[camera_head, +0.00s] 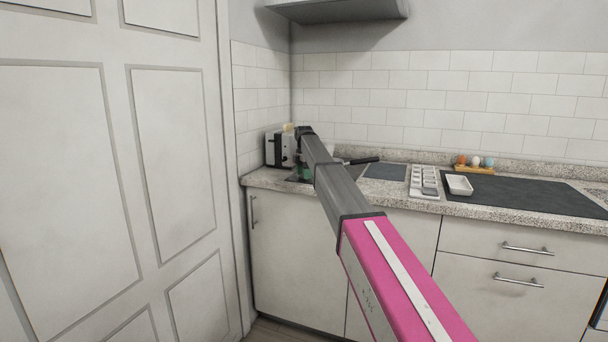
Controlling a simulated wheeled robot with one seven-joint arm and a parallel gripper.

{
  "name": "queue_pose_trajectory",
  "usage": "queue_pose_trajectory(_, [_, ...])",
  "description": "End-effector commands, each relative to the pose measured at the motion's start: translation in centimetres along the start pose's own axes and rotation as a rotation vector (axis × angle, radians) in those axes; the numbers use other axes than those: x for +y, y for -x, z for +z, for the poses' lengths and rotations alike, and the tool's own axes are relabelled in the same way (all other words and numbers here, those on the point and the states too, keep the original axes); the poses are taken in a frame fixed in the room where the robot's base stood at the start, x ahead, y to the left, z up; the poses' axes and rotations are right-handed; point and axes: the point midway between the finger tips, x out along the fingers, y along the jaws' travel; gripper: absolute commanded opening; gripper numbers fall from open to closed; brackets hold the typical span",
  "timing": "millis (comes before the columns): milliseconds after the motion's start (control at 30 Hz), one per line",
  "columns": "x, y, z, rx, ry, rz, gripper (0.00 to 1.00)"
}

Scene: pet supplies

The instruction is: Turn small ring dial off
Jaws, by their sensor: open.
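My arm reaches away from me to the back left of the counter. My gripper (301,158) is at its far end, small and dark, beside the toaster and low over the counter. Its fingertips are too small and too covered by my arm to make out clearly. It appears open, and nothing is seen held in it. I cannot make out the small ring dial; my arm hides part of the dark cooking surface just right of the gripper. A black pan handle (362,160) sticks out to the right from behind my arm.
A white and black toaster (274,149) stands in the left corner. A tall panelled door (110,170) is close on the left.

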Motion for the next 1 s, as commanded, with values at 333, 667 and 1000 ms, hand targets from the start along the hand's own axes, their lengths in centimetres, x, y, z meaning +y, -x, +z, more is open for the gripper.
queue_pose_trajectory(333, [0.1,3.5,0.0,0.000,0.000,0.001,0.62])
queue_pose_trajectory(667, [0.1,9.5,0.0,0.000,0.000,0.001,0.62])
queue_pose_trajectory(1000, [0.0,10.8,0.0,0.000,0.000,0.000,0.62])
